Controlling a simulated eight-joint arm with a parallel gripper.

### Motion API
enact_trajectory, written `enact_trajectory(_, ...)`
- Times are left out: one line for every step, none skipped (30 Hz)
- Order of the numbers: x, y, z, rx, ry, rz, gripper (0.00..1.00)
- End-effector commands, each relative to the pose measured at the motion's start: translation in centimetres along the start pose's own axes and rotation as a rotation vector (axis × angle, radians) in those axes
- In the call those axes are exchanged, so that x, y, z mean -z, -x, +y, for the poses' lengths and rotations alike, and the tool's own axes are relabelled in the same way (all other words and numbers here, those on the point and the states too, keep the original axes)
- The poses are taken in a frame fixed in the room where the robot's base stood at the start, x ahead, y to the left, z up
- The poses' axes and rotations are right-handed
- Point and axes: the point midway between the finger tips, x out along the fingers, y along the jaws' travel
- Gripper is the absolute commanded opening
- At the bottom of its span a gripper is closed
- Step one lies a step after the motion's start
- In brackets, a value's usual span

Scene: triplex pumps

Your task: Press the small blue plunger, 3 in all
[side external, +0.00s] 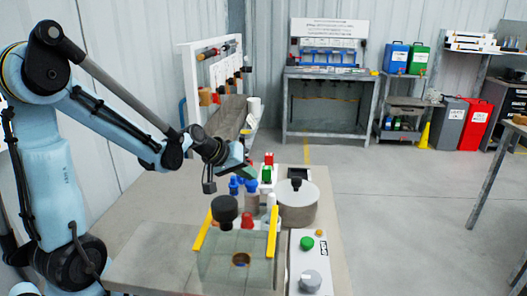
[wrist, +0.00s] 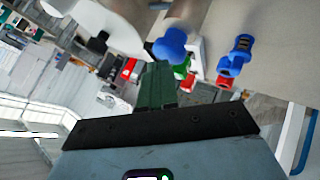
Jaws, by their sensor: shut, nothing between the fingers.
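Two blue-topped parts stand close together in the side view, a left one (side external: 234,186) and a right one (side external: 251,186). In the wrist view one blue part has a rounded head (wrist: 170,46), and another is slimmer (wrist: 236,56). I cannot tell for sure which is the small plunger. My gripper (side external: 249,172) is just above and beside them, its green fingers tilted down to the right. In the wrist view its fingers (wrist: 157,84) are together and empty. I cannot tell whether they touch a blue part.
A black-topped cylinder (side external: 224,209), a red part (side external: 247,221) and yellow rails (side external: 202,229) stand in front. A wide metal drum (side external: 297,203) with a black knob is at right. A red-and-green switch box (side external: 267,174) is behind. A control box (side external: 311,262) sits front right.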

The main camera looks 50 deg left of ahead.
Motion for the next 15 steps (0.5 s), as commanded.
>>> enact_trajectory(-0.03, -0.05, -0.03, 0.000, 0.000, 0.000, 0.00)
enact_trajectory(-0.04, -0.08, -0.05, 0.000, 0.000, 0.000, 0.00)
enact_trajectory(-0.06, -0.11, -0.07, 0.000, 0.000, 0.000, 0.00)
enact_trajectory(-0.08, -0.13, -0.09, 0.000, 0.000, 0.000, 0.00)
enact_trajectory(-0.09, -0.16, -0.11, 0.000, 0.000, 0.000, 0.00)
enact_trajectory(-0.11, -0.19, -0.13, 0.000, 0.000, 0.000, 0.00)
enact_trajectory(-0.13, -0.21, -0.14, 0.000, 0.000, 0.000, 0.00)
enact_trajectory(-0.14, -0.23, -0.16, 0.000, 0.000, 0.000, 0.00)
enact_trajectory(-0.16, -0.26, -0.18, 0.000, 0.000, 0.000, 0.00)
enact_trajectory(-0.18, -0.28, -0.19, 0.000, 0.000, 0.000, 0.00)
enact_trajectory(-0.19, -0.30, -0.21, 0.000, 0.000, 0.000, 0.00)
enact_trajectory(-0.22, -0.33, -0.23, 0.000, 0.000, 0.000, 0.00)
enact_trajectory(-0.24, -0.36, -0.25, 0.000, 0.000, 0.000, 0.00)
enact_trajectory(-0.26, -0.38, -0.27, 0.000, 0.000, 0.000, 0.00)
enact_trajectory(-0.28, -0.41, -0.29, 0.000, 0.000, 0.000, 0.00)
